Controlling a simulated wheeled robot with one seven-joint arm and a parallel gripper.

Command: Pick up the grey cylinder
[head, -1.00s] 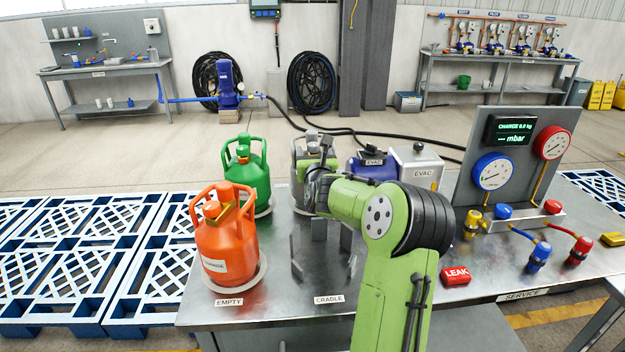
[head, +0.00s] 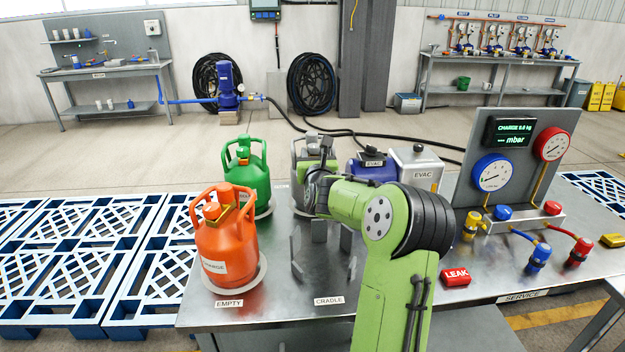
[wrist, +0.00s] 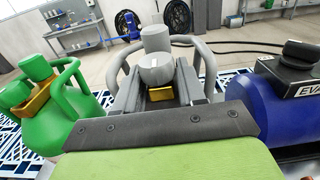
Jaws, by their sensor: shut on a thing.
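The grey cylinder (head: 299,160) stands upright at the back of the metal bench in the head view, partly hidden by my arm. In the wrist view its round grey valve top (wrist: 156,40), looped handle (wrist: 207,62) and a brass fitting show straight ahead. My gripper (wrist: 158,80) has its two dark fingers on either side of the valve area and is shut on the cylinder's upper part. The exact contact is hard to see.
A green cylinder (head: 246,178) stands close on the left and a blue EVAC unit (head: 372,168) close on the right. An orange cylinder (head: 226,245) stands at the front left. The cradle (head: 300,262) is in front. A gauge panel (head: 470,150) stands on the right.

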